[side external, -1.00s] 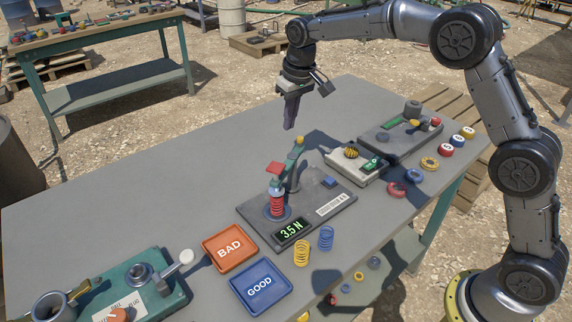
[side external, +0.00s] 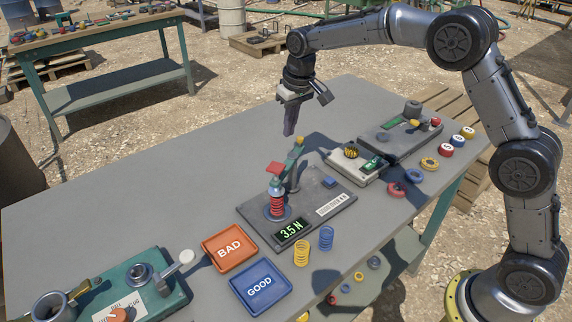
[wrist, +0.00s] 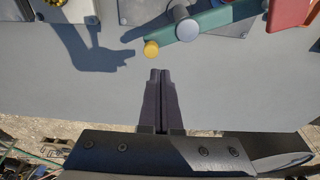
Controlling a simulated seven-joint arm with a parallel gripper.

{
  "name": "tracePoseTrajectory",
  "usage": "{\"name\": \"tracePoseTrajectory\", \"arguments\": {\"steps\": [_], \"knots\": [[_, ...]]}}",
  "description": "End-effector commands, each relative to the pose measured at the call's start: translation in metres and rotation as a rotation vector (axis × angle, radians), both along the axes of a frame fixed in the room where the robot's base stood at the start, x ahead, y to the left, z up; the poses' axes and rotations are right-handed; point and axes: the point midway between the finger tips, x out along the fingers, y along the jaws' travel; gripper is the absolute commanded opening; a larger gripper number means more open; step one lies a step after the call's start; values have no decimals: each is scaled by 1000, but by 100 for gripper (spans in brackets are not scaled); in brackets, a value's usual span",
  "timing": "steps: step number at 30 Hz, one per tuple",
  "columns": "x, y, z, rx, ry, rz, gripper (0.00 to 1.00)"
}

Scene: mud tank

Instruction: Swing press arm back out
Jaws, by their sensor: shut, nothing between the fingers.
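The press arm (side external: 288,160) is a green bar on a grey post, with a yellow knob at one end and a red block at the other. In the side view its red end is over the red spring (side external: 277,206) on the tester plate (side external: 325,205). The display (side external: 292,231) reads 3.5 N. My gripper (side external: 289,133) is shut and empty, above the table behind the press. In the wrist view the shut fingers (wrist: 160,72) point toward the yellow knob (wrist: 151,49), apart from it in the picture. The green arm (wrist: 215,20) also shows there.
The orange BAD tray (side external: 205,246) and blue GOOD tray (side external: 237,281) stand in front, near yellow (side external: 301,253) and blue (side external: 326,238) springs. A small device (side external: 352,180) with a green display is right of the press. The back left tabletop (side external: 150,190) is clear.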

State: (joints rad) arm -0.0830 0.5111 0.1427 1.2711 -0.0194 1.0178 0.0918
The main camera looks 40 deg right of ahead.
Motion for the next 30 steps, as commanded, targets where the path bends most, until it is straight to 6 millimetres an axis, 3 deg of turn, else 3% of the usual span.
{"name": "tracePoseTrajectory", "arguments": {"steps": [13, 30], "knots": [[0, 0, -19, 0, 0, 0, 0], [-3, -2, -21, 0, 1, 0, 0]]}}
